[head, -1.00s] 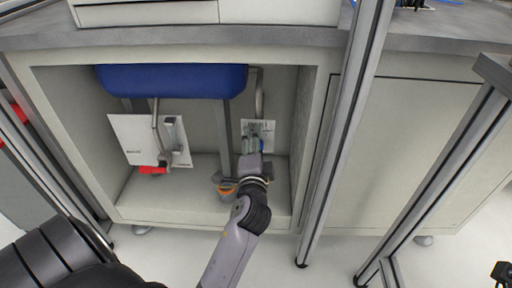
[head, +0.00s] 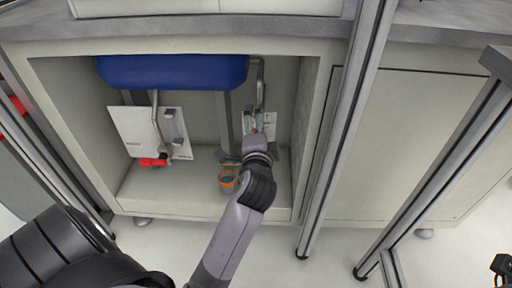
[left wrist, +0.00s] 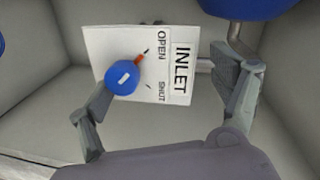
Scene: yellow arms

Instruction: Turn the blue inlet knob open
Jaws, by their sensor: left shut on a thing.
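The blue inlet knob (left wrist: 122,78) sits on a white plate (left wrist: 100,42) marked INLET, OPEN and SHUT. Its red pointer points at the tick beside OPEN. In the head view my left gripper (head: 257,130) is inside the cabinet in front of the plate (head: 271,124), and the knob is hidden there. My right gripper is not in view.
A blue basin (head: 172,72) hangs above, with metal pipes below it. Another white plate (head: 130,135) with a red part (head: 152,162) is at the left. An orange-rimmed cup (head: 228,181) stands below my left gripper. Metal posts (head: 335,140) stand in front of the cabinet.

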